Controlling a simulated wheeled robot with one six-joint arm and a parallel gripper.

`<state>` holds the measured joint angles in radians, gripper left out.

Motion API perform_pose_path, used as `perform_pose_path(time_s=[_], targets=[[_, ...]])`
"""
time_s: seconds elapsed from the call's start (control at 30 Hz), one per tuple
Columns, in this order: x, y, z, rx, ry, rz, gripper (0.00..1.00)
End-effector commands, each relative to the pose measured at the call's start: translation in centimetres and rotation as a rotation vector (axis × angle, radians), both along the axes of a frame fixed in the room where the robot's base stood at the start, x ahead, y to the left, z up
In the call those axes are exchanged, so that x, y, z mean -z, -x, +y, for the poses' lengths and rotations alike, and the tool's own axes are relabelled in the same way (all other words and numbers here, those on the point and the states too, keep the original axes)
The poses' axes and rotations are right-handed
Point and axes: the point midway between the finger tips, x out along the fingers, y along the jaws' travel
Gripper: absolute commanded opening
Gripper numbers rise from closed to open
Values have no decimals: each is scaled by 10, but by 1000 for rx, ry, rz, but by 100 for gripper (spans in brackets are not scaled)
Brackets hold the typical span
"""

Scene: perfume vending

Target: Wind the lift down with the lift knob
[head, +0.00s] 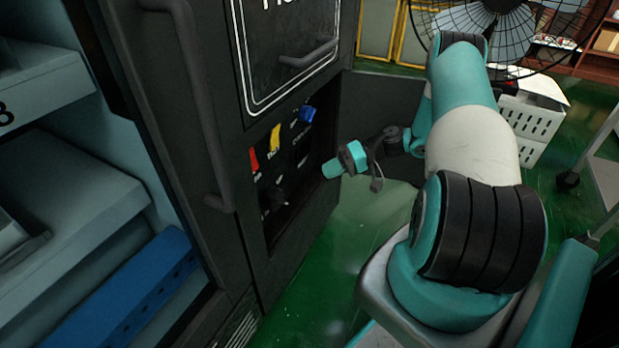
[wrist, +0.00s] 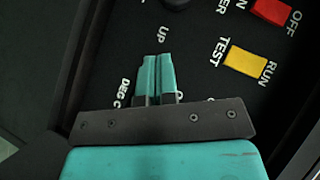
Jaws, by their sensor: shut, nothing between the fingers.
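The open control panel (head: 290,165) is in the lower part of the dark machine in the head view. It bears dark knobs, one of them low on the panel (head: 279,195). In the wrist view a dark knob (wrist: 180,4) is cut off by the top edge, near an "UP" label (wrist: 163,32). I cannot tell for sure which knob is the lift knob. My gripper (head: 326,170) is just in front of the panel, apart from the low knob. In the wrist view its teal fingertips (wrist: 155,57) are together and empty, below "UP" and beside "DEG C".
An open dark door (head: 385,100) stands behind my wrist. A grey vertical handle (head: 205,110) is at left. Green floor is clear below the gripper.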

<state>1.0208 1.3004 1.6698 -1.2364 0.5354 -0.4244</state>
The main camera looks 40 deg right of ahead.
Motion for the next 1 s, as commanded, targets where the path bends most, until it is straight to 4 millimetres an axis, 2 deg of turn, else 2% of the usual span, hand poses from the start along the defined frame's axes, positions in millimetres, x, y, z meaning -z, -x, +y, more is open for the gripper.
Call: perform_pose_path(time_s=[0.43,0.6,0.73,1.0], targets=[[37,-39,70,4,0,2,0],[49,-31,91,5,-2,4,0],[53,-29,99,4,0,2,0],[54,-27,104,1,0,3,0]])
